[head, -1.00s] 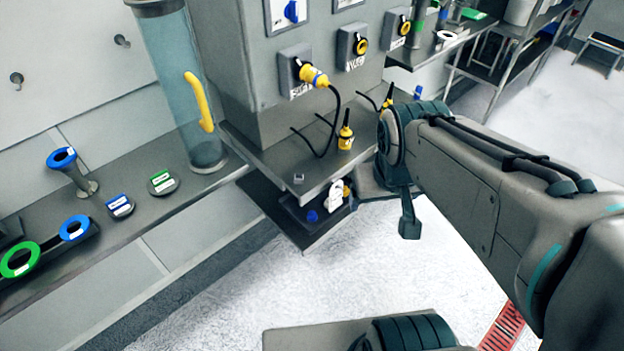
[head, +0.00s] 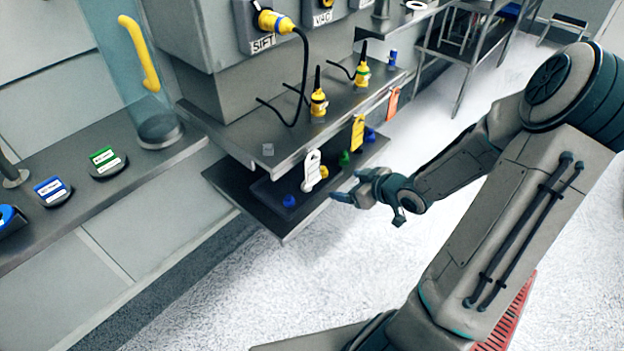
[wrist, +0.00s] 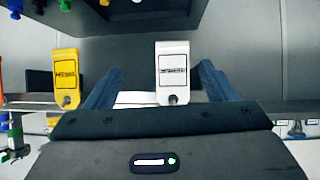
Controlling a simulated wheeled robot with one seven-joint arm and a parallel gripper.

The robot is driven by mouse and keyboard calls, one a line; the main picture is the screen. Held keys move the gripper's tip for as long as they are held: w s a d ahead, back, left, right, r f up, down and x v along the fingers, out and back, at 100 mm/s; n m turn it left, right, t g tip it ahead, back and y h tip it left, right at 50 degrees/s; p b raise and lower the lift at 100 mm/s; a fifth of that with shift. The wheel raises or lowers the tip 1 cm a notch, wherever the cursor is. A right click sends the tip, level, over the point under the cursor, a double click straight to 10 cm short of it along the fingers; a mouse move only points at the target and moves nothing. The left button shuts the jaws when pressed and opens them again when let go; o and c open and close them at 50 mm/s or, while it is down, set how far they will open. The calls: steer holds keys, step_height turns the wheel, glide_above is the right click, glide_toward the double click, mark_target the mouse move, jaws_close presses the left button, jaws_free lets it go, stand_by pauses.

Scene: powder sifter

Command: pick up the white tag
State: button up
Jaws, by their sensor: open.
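The white tag (head: 312,168) hangs at the front edge of the grey shelf in the head view, with printed text on its face. In the wrist view the white tag (wrist: 172,68) stands upright ahead, between my two dark blue fingers and a little right of midway. My gripper (head: 346,194) is open and empty, just right of and below the tag in the head view. The open fingers also show in the wrist view, with my gripper (wrist: 156,82) spanning the tag's width. I see no contact; the exact depth gap is hard to tell.
A yellow tag (head: 358,133) and an orange tag (head: 392,105) hang farther along the shelf edge (head: 290,163). The yellow tag (wrist: 66,78) is left of my fingers in the wrist view. Coloured knobs sit on the dark lower shelf (head: 245,200). Floor in front is clear.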

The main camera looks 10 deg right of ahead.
mark_target(314, 176)
steer(key=w+a+f+b, duration=0.1)
steer(key=w, duration=0.1)
steer(key=w+a+f+t+y+b, duration=0.1)
steer(key=w+a, duration=0.1)
steer(key=w+a+f+y+b, duration=0.1)
steer(key=w+a, duration=0.1)
steer(key=shift+a+f, duration=0.2)
steer(key=shift+a, duration=0.05)
steer(key=shift+r+b+x, duration=0.15)
steer(key=shift+b+x, duration=0.25)
steer(key=shift+x, duration=1)
steer(key=shift+r+b+x, duration=0.15)
steer(key=shift+b+x, duration=0.2)
steer(key=shift+x, duration=1.05)
steer(key=shift+a, duration=0.15)
steer(key=c, duration=1.1)
